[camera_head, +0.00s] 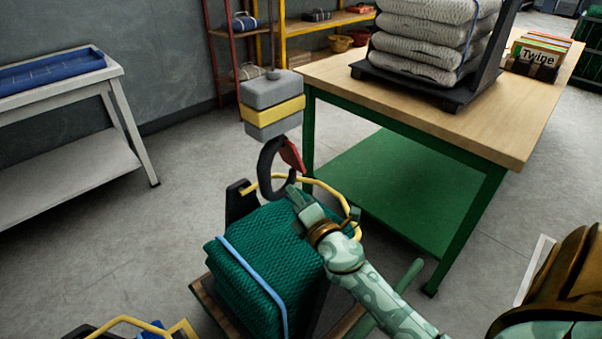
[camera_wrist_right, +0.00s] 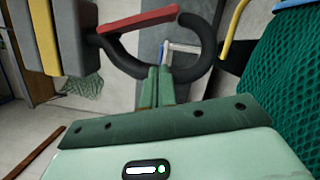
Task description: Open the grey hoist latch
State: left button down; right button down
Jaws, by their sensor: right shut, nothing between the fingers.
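The hoist (camera_head: 272,103) is a grey block with a yellow band, hanging at the centre of the head view; it shows at upper left in the wrist view (camera_wrist_right: 72,40). Under it is a black open-ring hook (camera_head: 268,170), also in the wrist view (camera_wrist_right: 205,65). Its latch (camera_head: 291,155) is red and lies across the hook's mouth, its free end near the hook tip in the wrist view (camera_wrist_right: 140,20). My right gripper (camera_head: 294,193) is shut and empty, its fingertips close to the hook's lower curve (camera_wrist_right: 161,72). Contact is unclear. My left gripper is out of view.
A green net bundle (camera_head: 265,258) with a blue strap and yellow handle (camera_head: 325,187) sits just below the hook. A wooden-topped green workbench (camera_head: 430,110) stands at right, carrying stacked nets (camera_head: 425,50). A grey bench (camera_head: 65,185) is at left.

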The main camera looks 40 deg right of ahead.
aim_at(290, 156)
jog(key=w+d, duration=0.1)
jog(key=w+d+r, duration=0.1)
jog(key=w+d, duration=0.1)
jog(key=d, duration=0.1)
jog(key=shift+w+d+r+p, duration=0.1)
jog(key=shift+w+r+p, duration=0.15)
jog(key=shift+r+p, duration=0.1)
